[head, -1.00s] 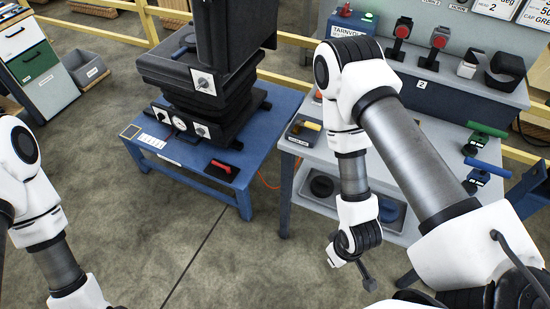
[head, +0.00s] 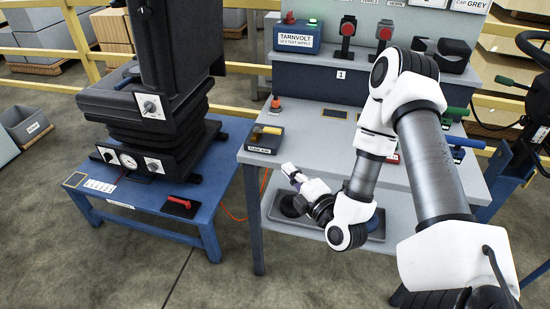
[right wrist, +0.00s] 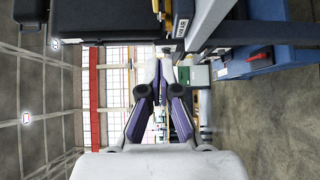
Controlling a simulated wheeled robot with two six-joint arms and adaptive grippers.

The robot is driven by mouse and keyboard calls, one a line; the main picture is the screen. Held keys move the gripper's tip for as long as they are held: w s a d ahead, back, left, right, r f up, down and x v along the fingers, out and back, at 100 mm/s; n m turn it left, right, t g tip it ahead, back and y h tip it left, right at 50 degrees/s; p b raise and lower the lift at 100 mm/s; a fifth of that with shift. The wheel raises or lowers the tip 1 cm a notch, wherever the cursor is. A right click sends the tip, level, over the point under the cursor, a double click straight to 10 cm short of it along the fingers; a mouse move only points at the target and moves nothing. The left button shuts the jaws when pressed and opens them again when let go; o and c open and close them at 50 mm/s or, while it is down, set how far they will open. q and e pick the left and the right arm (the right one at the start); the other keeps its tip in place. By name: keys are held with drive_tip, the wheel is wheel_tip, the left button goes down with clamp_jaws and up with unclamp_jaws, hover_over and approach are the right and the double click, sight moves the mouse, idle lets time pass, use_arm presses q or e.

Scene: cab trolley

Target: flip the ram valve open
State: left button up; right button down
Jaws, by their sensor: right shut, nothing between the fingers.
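My right gripper (head: 289,170) is shut and empty, low in front of the trolley, below and right of the yellow-handled valve. Its closed fingers (right wrist: 158,75) also show in the right wrist view. My left gripper is out of view.
The blue table (head: 140,215) carries a black bellows seat with a dial. The grey trolley (head: 310,155) has a raised back shelf with red-knobbed stands (head: 347,30) and a lower shelf with a tray. Open floor lies between table and trolley. A steering wheel stands at right.

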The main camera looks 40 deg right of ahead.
sight(275, 148)
drive_tip(key=w, duration=0.9)
drive_tip(key=shift+w+d+r, duration=0.2)
drive_tip(key=shift+w+d, duration=0.05)
drive_tip(key=shift+d, duration=0.15)
drive_tip(key=w+d+p, duration=0.1)
drive_tip(key=w+d, duration=0.2)
drive_tip(key=shift+d, duration=0.1)
